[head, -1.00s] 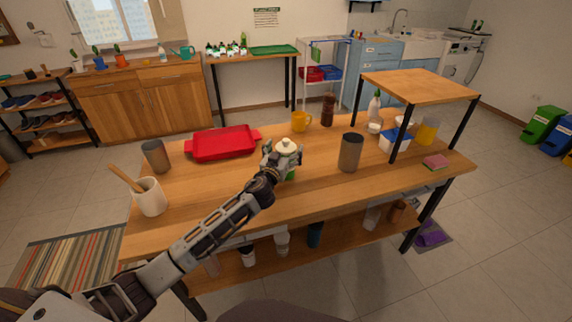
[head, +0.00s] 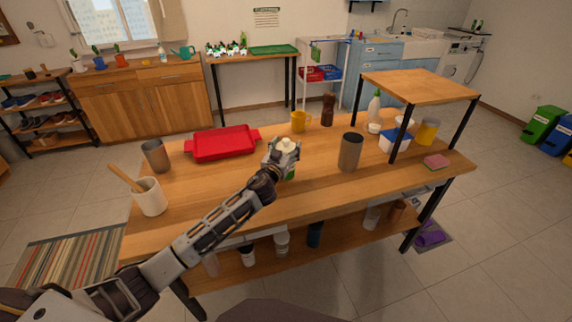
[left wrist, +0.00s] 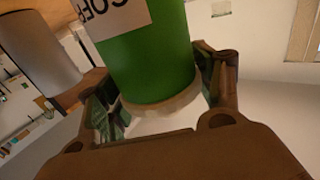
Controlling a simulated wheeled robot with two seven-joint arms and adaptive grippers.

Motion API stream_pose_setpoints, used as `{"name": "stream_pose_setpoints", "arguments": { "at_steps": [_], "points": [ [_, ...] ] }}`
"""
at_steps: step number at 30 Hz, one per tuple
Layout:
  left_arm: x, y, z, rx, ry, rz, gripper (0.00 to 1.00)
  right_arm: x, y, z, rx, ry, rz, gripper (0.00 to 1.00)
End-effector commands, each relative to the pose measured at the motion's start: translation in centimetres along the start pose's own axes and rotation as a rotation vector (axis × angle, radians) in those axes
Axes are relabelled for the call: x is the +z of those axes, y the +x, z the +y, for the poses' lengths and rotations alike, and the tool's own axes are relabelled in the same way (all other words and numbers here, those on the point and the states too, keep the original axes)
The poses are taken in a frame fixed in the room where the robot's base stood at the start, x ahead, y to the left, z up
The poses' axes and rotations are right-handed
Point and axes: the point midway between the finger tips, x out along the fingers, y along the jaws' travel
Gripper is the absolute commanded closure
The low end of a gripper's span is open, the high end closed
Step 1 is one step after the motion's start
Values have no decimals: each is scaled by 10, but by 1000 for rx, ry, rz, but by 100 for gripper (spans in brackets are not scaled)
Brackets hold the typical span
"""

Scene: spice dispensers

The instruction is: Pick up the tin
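The tin is a green cylinder with a cream lid (head: 286,145) in the head view, near the middle of the wooden table. A strip of its green side (head: 291,174) shows below my left gripper (head: 282,157). In the left wrist view the tin (left wrist: 150,60) fills the middle, with a pale label reading "COFF" and the cream rim close to the camera. The fingers of my left gripper (left wrist: 165,95) lie on both sides of it and appear to press on it. I cannot tell whether its base touches the table. My right gripper is not in view.
A red tray (head: 222,143) lies behind to the left. A dark canister (head: 350,152) stands right of the tin, with a yellow mug (head: 298,121) behind. A white utensil pot (head: 150,196) and another canister (head: 155,156) stand left. A raised wooden shelf (head: 420,86) is at the right.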

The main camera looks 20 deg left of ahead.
Motion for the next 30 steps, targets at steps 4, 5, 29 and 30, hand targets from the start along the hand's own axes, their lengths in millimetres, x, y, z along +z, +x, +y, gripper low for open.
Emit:
{"name": "stream_pose_setpoints", "arguments": {
  "at_steps": [4,5,29,30],
  "points": [
    [0,0,0,0,0,0,58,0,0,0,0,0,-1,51],
    [0,0,0,0,0,0,62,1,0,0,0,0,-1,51],
    [-23,0,1,1,-2,4,81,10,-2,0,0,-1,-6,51],
    [-26,0,0,0,-2,3,81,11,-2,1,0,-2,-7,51]
  ]
}}
